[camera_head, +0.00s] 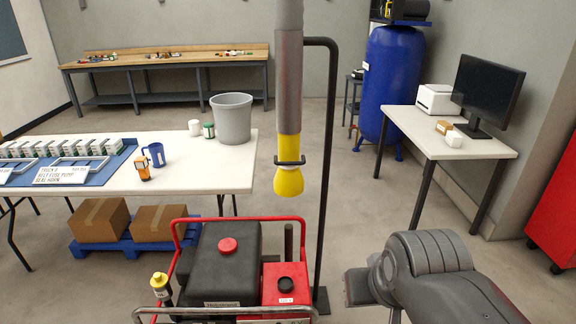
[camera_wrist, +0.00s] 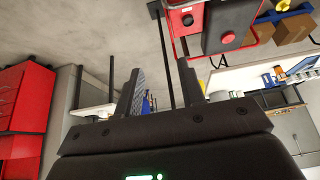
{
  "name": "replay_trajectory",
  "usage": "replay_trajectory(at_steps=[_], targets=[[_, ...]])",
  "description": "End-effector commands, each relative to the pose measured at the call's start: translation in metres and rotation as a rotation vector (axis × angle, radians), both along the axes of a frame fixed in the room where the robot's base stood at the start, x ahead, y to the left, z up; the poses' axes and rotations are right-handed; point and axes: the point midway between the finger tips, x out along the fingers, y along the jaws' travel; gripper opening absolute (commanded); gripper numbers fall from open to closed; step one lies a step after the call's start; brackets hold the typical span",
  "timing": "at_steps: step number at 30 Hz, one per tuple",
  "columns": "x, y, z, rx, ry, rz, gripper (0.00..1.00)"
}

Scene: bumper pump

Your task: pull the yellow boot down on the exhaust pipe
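The yellow boot (camera_head: 288,182) hangs at the lower end of a grey hose (camera_head: 288,85) in the head view, flared at the bottom. A dark bracket (camera_head: 290,162) from a black post (camera_head: 327,150) crosses it. A short upright brownish pipe (camera_head: 289,242), apparently the exhaust pipe, stands on the red-framed pump (camera_head: 228,262) below the boot, apart from it. My gripper (camera_wrist: 158,66) is open, with nothing between its fingers in the wrist view. In the head view my arm is at lower right, away from the boot; its fingers are hidden there. I cannot make out the boot in the wrist view.
A white table (camera_head: 205,178) with a grey bucket (camera_head: 231,118), mugs and boxes stands behind left. Cartons sit on a blue pallet (camera_head: 122,245). A desk with a monitor (camera_head: 487,90) and a red cabinet (camera_head: 556,205) are at right. Floor between post and desk is clear.

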Motion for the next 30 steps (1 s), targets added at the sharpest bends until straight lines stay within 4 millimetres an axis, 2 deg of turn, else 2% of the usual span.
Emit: replay_trajectory(at_steps=[1, 5, 8, 13, 21, 30], targets=[[0.000, 0.000, 0.000, 0.000, 0.000, 0.000, 0.33], [0.007, 0.001, 0.002, 0.002, -0.012, 0.003, 0.22], [0.025, 0.004, 0.005, 0.006, -0.044, 0.011, 0.14], [0.076, 0.011, 0.015, 0.016, -0.141, 0.029, 0.00], [0.169, 0.026, 0.028, 0.035, -0.324, 0.052, 0.00], [0.263, 0.044, 0.033, 0.048, -0.526, 0.061, 0.00]])
